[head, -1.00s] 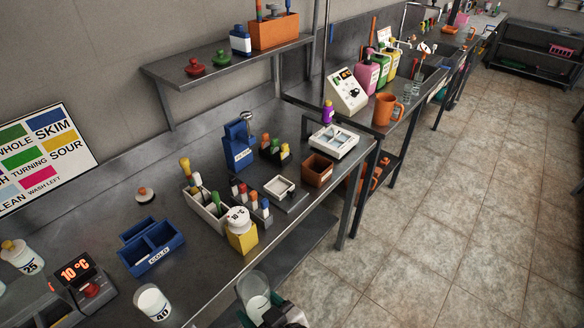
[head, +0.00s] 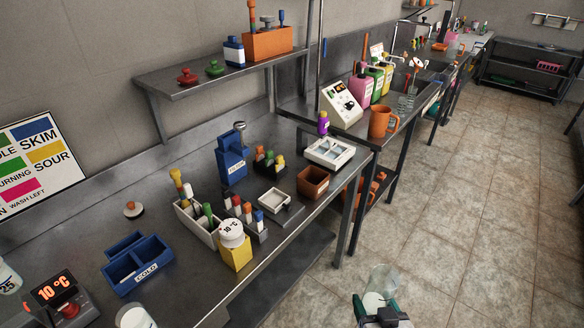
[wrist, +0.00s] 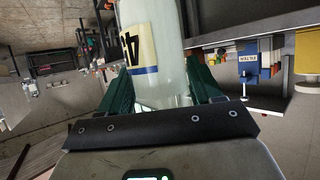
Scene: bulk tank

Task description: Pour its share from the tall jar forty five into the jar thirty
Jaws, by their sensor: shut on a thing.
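My gripper (head: 380,310) is shut on a tall clear jar (head: 382,283) with white liquid in it, at the bottom of the head view. The jar is held over the floor, clear of the bench. In the wrist view the jar (wrist: 178,45) stands between the green fingers (wrist: 160,95). Its cream and blue label shows a sideways number starting with 4; the rest is hard to read. I cannot make out a jar marked 30. A jar marked 25 (head: 8,280) is cut off at the left edge. A white-topped jar (head: 134,318) is cut off at the bottom, its number hidden.
A shelf (head: 215,78) hangs above. The tiled floor (head: 450,230) at right is open.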

